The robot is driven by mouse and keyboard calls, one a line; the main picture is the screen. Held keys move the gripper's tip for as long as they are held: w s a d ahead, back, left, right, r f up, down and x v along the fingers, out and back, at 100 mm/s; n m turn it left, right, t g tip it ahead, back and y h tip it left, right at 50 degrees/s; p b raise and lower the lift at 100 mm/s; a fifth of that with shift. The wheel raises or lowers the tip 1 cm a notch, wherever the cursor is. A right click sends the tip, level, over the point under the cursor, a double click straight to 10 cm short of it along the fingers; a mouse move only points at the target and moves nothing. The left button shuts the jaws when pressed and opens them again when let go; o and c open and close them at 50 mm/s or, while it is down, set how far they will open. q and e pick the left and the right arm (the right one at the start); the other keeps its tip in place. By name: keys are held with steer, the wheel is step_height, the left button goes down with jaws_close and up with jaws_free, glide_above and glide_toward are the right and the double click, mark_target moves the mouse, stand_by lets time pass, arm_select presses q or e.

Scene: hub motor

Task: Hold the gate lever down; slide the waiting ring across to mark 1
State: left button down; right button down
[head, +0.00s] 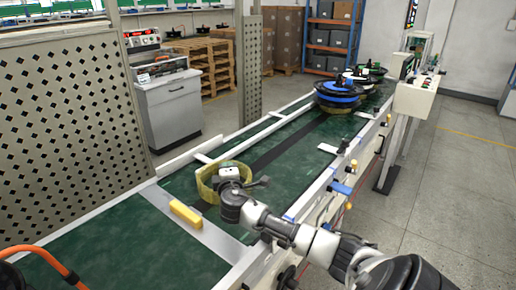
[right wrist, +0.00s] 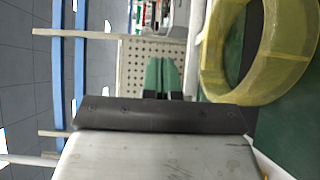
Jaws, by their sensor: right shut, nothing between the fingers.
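The yellow waiting ring (head: 207,190) lies on the green belt at the near end of the line, beside a yellow block (head: 185,213) on a grey cross plate. My right gripper (head: 229,174) is over the ring; its fingertips are not clear in the head view. In the right wrist view the green fingers of my right gripper (right wrist: 163,65) are shut and empty, with the ring (right wrist: 225,85) to their right, apart from them. A blue lever (head: 341,188) sticks out of the right rail; I cannot tell whether it is the gate lever. Mark 1 cannot be made out. My left gripper is out of view.
White rails border the belt. A stack with a blue wheel (head: 339,93) stands farther up the belt. A control box (head: 416,97) stands at the right. A perforated panel (head: 70,130) stands at the left. Mid-belt is clear.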

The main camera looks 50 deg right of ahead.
steer(key=w+d+b, duration=0.2)
steer(key=d+b, duration=0.2)
steer(key=d, duration=1.3)
steer(key=shift+w, duration=0.35)
steer(key=shift+f, duration=0.15)
